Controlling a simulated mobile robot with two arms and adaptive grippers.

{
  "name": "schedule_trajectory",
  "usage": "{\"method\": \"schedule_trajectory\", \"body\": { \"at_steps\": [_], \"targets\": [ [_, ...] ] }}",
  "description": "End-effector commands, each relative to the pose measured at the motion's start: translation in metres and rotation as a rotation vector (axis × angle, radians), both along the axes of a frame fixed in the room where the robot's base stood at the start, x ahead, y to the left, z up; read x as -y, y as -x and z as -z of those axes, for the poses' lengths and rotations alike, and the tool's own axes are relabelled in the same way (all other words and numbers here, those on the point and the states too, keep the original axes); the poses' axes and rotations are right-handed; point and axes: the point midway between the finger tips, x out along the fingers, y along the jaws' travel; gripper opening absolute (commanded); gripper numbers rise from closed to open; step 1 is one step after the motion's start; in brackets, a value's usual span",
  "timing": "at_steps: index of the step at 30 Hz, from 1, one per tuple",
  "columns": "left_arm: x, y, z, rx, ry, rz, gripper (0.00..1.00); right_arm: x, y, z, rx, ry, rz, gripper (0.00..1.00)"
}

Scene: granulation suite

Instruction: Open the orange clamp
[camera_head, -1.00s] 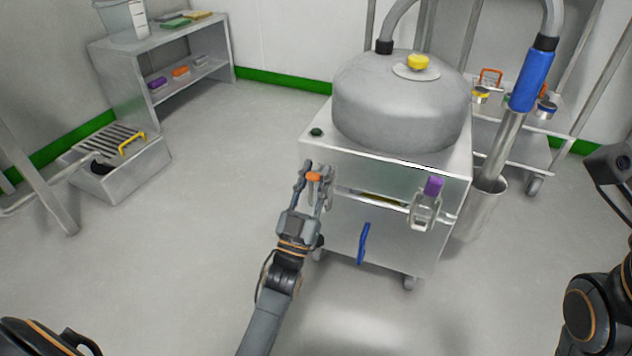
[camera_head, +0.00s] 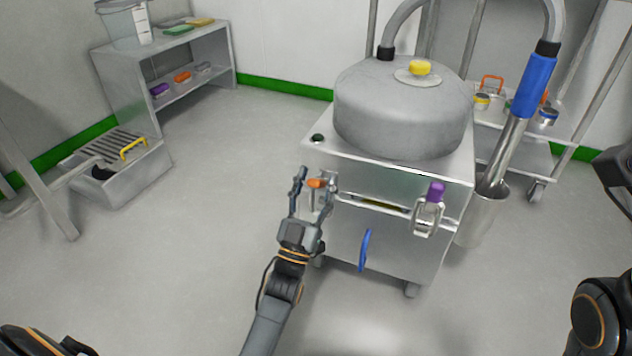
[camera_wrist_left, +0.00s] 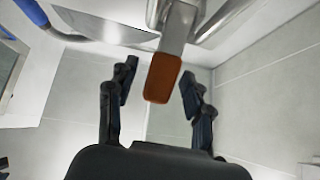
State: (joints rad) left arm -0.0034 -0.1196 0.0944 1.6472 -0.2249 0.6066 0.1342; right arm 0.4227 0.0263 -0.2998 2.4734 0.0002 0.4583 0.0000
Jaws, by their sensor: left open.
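The orange clamp (camera_head: 315,183) sits at the left front of the steel machine cabinet, and its orange tip shows between my left gripper's fingers. In the left wrist view the orange handle end (camera_wrist_left: 163,79) hangs from a metal lever, between the two dark fingers, with a gap on both sides. My left gripper (camera_head: 314,186) is open around the handle; it also shows in the left wrist view (camera_wrist_left: 158,88). Part of the clamp's metal body is hidden by the fingers.
The cabinet (camera_head: 345,242) carries a grey dome (camera_head: 400,115). A purple-tipped clamp (camera_head: 430,212) and a blue handle (camera_head: 364,249) are on its front. A steel container (camera_head: 482,215) stands at its right.

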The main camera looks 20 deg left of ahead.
Motion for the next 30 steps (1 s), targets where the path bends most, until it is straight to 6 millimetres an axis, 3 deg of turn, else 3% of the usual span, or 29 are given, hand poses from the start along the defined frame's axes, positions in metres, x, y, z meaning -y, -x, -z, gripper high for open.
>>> {"method": "schedule_trajectory", "body": {
  "at_steps": [15, 30],
  "targets": [
    [0.002, 0.055, 0.043, -0.002, 0.000, 0.000, 0.51, 0.000, 0.000, 0.000, 0.000, 0.000, 0.000, 0.64],
    [0.002, 0.058, 0.046, 0.000, 0.000, 0.000, 0.51, 0.000, 0.000, 0.000, 0.001, 0.001, 0.000, 0.64]
  ]
}}
